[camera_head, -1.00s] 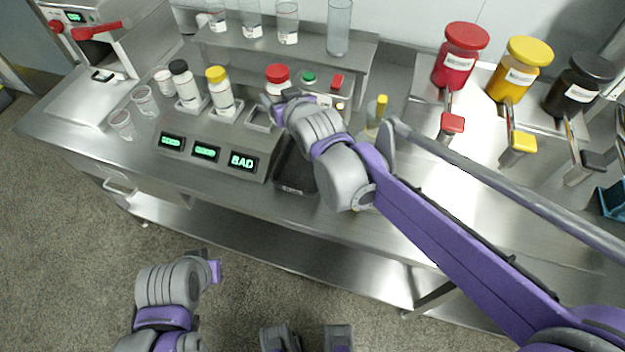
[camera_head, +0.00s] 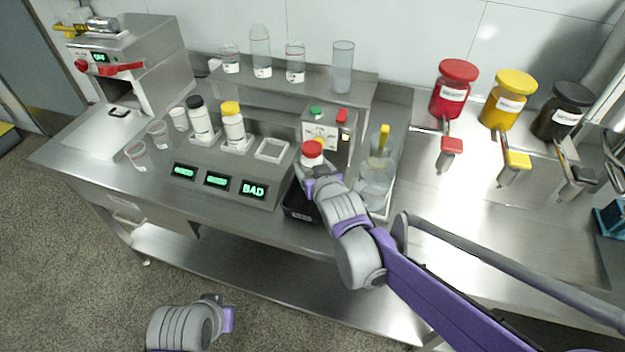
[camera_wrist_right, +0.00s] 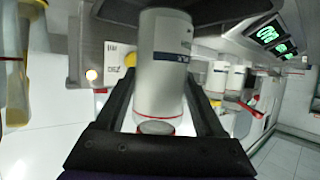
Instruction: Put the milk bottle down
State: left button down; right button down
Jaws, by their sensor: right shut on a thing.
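The milk bottle, white with a red cap (camera_head: 313,150), is in my right gripper (camera_head: 318,178). It is in front of the small box with green and red buttons, over or beside the black tray (camera_head: 299,205). I cannot tell its exact height. In the right wrist view the white bottle body (camera_wrist_right: 163,75) with its dark label stands between the two fingers, which are shut on it. My left gripper (camera_head: 228,318) is low over the floor at the bottom, apart from the bench; its fingers do not show clearly.
White bottles with black (camera_head: 200,120) and yellow caps (camera_head: 233,125) stand on scale pads; a third pad (camera_head: 272,149) is empty. A scale display reads BAD (camera_head: 252,190). A clear jug (camera_head: 378,170) stands close right of the bottle. Glassware stands on the shelf behind.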

jog(key=shift+f, duration=1.85)
jog(key=shift+b, duration=0.3)
jog(key=shift+f, duration=0.2)
grip_release()
jog(key=shift+r, duration=0.1)
jog(key=shift+r, duration=0.2)
jog(key=p+v, duration=0.1)
jog(key=v, duration=1.1)
